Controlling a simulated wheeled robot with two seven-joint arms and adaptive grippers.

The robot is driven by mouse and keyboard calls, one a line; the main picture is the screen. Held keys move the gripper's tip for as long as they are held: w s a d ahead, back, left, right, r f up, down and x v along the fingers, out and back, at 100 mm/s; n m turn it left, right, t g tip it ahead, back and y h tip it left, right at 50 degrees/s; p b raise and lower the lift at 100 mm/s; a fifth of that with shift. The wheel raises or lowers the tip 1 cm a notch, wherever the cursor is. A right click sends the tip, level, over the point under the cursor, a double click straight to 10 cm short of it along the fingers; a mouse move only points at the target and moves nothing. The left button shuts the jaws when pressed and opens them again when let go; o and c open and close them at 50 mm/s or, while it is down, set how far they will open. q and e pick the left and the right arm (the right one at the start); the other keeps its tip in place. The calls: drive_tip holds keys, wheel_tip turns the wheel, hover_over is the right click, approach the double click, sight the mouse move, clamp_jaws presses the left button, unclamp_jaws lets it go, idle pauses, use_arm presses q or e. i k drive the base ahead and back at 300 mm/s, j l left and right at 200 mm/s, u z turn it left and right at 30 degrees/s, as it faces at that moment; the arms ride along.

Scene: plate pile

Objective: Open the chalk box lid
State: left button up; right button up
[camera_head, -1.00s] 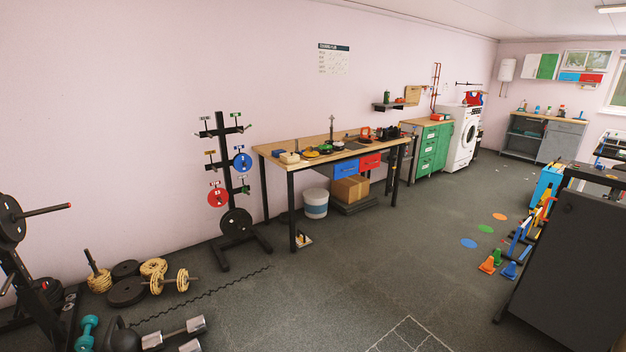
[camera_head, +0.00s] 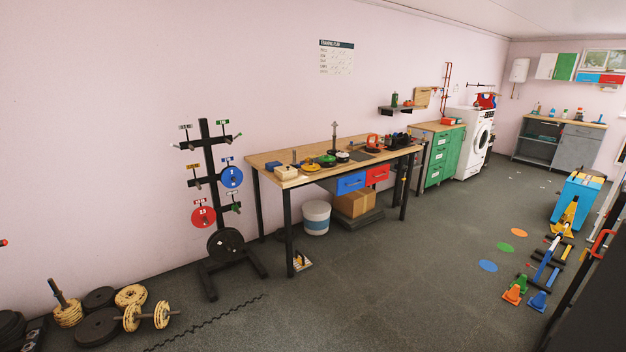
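A workbench (camera_head: 262,160) with a wooden top and dark legs stands against the pink wall. A small cream box (camera_head: 286,173) sits near the left front of its top. It may be the chalk box, but it is too small to tell, and I cannot make out its lid. Neither of my grippers is in view.
A weight-plate rack (camera_head: 206,190) stands left of the bench. A white bucket (camera_head: 316,218) and a cardboard box (camera_head: 354,203) are under it. Loose weights (camera_head: 98,327) lie at lower left. Cones (camera_head: 514,292) and small hurdles stand at right.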

sight(285, 167)
drive_tip(key=i, duration=3.3)
drive_tip(key=z, duration=0.4)
